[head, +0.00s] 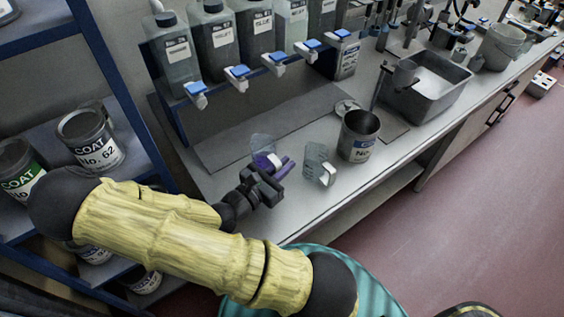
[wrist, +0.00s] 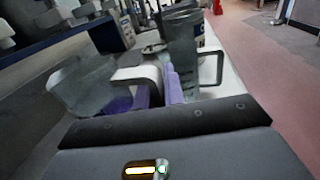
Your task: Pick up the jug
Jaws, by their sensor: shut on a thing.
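My gripper (head: 279,164) has purple fingers and is over the grey bench. It is shut on the pale handle of a clear jug (head: 261,143). In the wrist view, the held jug (wrist: 82,88) is on the left, with its handle between the fingers (wrist: 148,92). The fingers hide part of the jug in the head view. I cannot tell whether its base touches the bench. A second clear jug (head: 318,158) stands upright just right of my gripper; it also shows in the wrist view (wrist: 183,42).
A metal can (head: 358,140) stands right of the second jug. A rack of large bottles (head: 211,45) with blue-and-white taps (head: 237,75) is behind. A sink (head: 428,88) is farther right. A blue shelf with COAT cans (head: 88,140) is left.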

